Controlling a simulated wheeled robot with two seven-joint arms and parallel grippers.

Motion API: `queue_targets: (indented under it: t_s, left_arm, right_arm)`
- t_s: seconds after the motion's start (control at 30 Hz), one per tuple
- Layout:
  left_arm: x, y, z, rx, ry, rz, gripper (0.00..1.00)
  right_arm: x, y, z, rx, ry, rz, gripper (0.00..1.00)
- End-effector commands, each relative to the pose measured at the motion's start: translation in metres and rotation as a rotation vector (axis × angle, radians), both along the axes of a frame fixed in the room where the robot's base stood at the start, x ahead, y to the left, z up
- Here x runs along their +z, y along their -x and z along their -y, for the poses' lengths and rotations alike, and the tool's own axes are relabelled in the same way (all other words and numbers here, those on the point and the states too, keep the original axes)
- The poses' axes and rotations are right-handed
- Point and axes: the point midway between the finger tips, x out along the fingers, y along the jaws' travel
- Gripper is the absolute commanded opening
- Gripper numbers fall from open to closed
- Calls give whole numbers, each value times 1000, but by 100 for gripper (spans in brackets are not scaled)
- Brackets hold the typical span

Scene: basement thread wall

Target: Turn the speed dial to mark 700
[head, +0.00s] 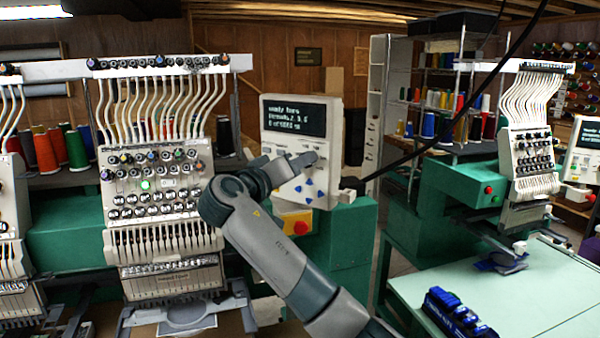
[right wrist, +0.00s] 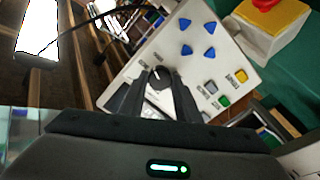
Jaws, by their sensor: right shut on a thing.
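The white control panel (head: 325,178) stands in the middle of the head view, with a dark text screen (head: 295,116) on its upper part. The right wrist view shows the panel face (right wrist: 172,42) tilted, with the dark round speed dial (right wrist: 158,82) between my fingers. My right gripper (right wrist: 161,76) is shut on the dial, one finger on each side; it also shows in the head view (head: 304,161), against the panel below the screen. In the head view the gripper hides the dial. The dial's marks and pointer setting cannot be read. My left gripper is not in view.
Blue arrow buttons (head: 308,181) sit beside the gripper. A red stop button on a yellow base (head: 299,224) is below the panel. An embroidery machine head (head: 160,185) stands close on the left. A pale green table (head: 500,295) is at lower right.

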Motion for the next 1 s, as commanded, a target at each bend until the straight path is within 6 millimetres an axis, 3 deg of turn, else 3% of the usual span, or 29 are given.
queue_targets:
  t_s: [0.4, 1.0]
  left_arm:
    - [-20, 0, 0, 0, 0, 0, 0]
    - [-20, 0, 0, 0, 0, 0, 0]
  right_arm:
    - [-2, 0, -1, 1, 335, -212, 7]
    - [0, 0, -1, 2, 819, -514, 7]
